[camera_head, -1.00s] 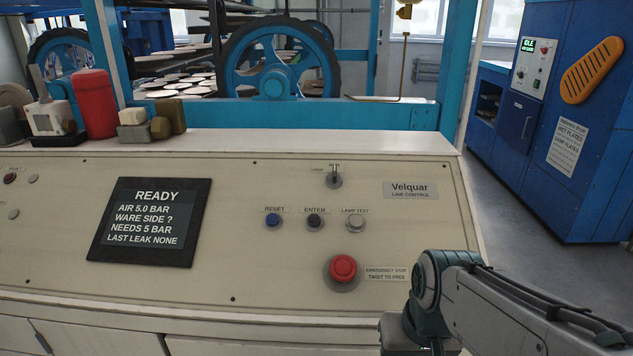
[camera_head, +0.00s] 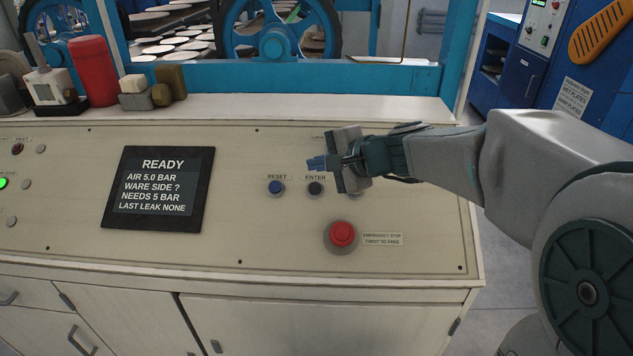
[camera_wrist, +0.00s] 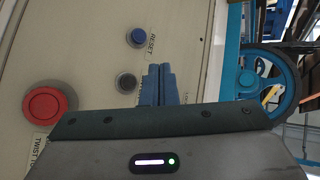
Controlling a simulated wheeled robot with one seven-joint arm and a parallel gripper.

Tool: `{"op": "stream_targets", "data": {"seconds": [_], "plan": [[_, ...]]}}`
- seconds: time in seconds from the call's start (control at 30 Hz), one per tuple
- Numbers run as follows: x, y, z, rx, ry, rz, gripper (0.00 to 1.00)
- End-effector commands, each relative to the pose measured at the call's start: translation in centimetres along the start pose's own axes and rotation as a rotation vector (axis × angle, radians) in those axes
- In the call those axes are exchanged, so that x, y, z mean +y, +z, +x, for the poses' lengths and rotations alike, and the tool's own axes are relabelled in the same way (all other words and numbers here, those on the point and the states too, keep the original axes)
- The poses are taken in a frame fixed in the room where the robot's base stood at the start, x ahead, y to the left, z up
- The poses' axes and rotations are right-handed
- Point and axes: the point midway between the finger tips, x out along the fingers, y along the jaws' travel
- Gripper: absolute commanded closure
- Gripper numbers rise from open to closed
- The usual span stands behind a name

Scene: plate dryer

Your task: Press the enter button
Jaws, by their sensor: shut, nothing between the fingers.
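The enter button (camera_head: 315,189) is a small black knob with a grey ring, under the label ENTER on the sloping cream panel. The blue reset button (camera_head: 275,187) is left of it. My gripper (camera_head: 312,163) is shut and empty, its blue fingers just above the ENTER label in the head view. In the wrist view the fingertips (camera_wrist: 158,70) are beside the enter button (camera_wrist: 126,83), and the reset button (camera_wrist: 136,37) lies beyond. I cannot tell how far the fingertips are from the panel. My gripper hides most of the lamp test button and the lock switch.
A red emergency stop (camera_head: 342,234) sits below the enter button and also shows in the wrist view (camera_wrist: 47,104). A dark display (camera_head: 158,188) reads READY. A red cylinder (camera_head: 93,71) and small blocks stand on the ledge behind the panel.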

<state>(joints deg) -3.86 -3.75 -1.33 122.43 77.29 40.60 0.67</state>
Motion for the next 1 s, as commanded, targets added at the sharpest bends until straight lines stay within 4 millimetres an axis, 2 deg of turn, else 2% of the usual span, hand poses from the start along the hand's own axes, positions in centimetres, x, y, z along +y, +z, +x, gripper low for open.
{"op": "stream_targets", "data": {"seconds": [0.47, 1.0], "plan": [[0.5, -0.4, 0.6, 0.0, -0.002, 0.004, 1.0], [4.2, -3.9, 5.5, 0.001, -0.002, 0.002, 1.0]]}}
